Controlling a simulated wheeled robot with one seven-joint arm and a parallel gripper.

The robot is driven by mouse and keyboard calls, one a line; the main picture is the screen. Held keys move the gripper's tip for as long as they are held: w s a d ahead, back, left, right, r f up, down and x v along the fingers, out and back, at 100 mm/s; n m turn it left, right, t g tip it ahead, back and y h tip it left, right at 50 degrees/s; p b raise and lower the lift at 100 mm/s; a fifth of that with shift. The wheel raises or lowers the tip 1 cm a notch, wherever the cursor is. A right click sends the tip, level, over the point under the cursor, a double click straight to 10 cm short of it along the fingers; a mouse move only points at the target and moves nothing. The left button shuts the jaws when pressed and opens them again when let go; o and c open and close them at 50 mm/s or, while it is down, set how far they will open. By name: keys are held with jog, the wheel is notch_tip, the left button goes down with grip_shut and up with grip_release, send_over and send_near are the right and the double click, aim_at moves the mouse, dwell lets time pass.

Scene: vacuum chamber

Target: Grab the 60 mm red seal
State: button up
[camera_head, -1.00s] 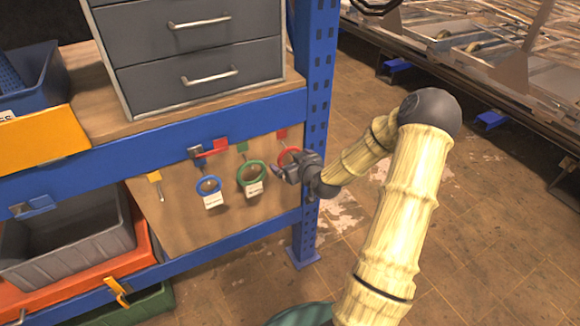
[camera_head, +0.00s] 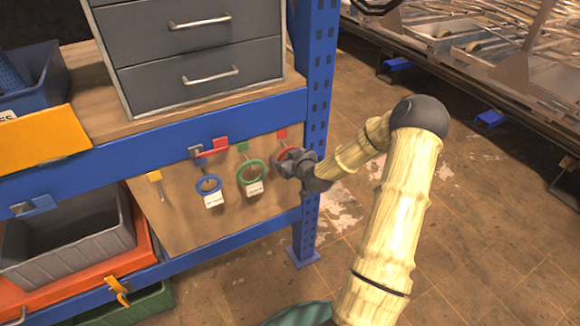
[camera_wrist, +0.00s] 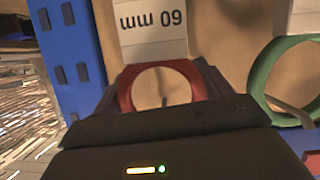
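The 60 mm red seal (camera_wrist: 126,88) is a red ring with a white tag (camera_wrist: 152,33) reading "60 mm", upside down in the wrist view. In the head view the red seal (camera_head: 279,152) is at the right end of the hanging row, largely hidden by my gripper (camera_head: 288,163). In the wrist view the two dark fingers of my gripper (camera_wrist: 160,92) stand apart, one on each side of the ring. They look very close to its outer edges. I cannot tell whether they press on it.
A green seal (camera_head: 240,178) hangs just left of the red one, and a blue seal (camera_head: 199,187) further left, before the brown board (camera_head: 180,225). A blue shelf post (camera_head: 318,100) stands close on the right. Grey drawers (camera_head: 195,50) are above. Floor at right is open.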

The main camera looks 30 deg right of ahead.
jog(key=shift+c, duration=0.7)
jog(key=shift+r, duration=0.1)
notch_tip(320, 180, up, 4)
jog(key=p, duration=0.2)
jog(key=shift+d+p, duration=0.1)
jog(key=shift+p, duration=0.2)
jog(key=s+p, duration=0.1)
jog(key=s, duration=1.4)
jog(key=shift+s, duration=0.3)
jog(key=s+p, duration=0.1)
jog(key=p, duration=0.3)
jog(key=s+p, duration=0.1)
jog(key=p, duration=0.4)
jog(key=shift+s+f, duration=0.15)
jog(key=shift+f, duration=0.15)
